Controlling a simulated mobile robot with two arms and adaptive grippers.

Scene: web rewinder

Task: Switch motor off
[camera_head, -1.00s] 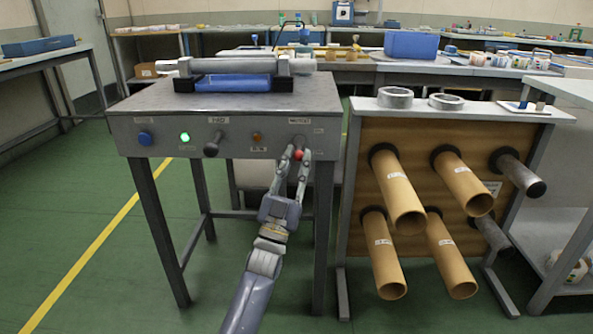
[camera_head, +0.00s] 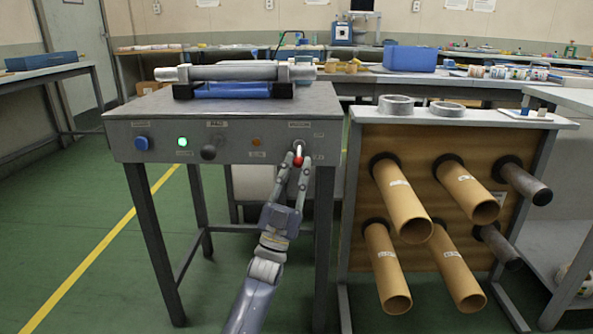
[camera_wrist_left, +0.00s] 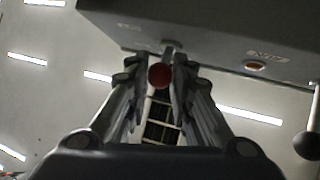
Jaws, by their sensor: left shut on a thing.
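The rewinder's grey control panel (camera_head: 225,142) is on the front of a metal table. At its right end, under a label, a short lever with a red knob (camera_head: 298,161) sticks out and points down. My left gripper (camera_head: 299,158) is at this lever, its fingers shut on it from both sides. The left wrist view shows the red knob (camera_wrist_left: 160,75) between the two fingers, close under the panel edge. Left along the panel are a small amber lamp (camera_head: 257,142), a black-knobbed lever (camera_head: 208,152), a lit green lamp (camera_head: 182,142) and a blue button (camera_head: 142,143). My right gripper is out of view.
A grey roller (camera_head: 235,73) lies across the table top above a blue part (camera_head: 232,90). To the right stands a wooden rack (camera_head: 365,225) with cardboard tubes (camera_head: 465,190) sticking out toward me. Green floor is open at the left.

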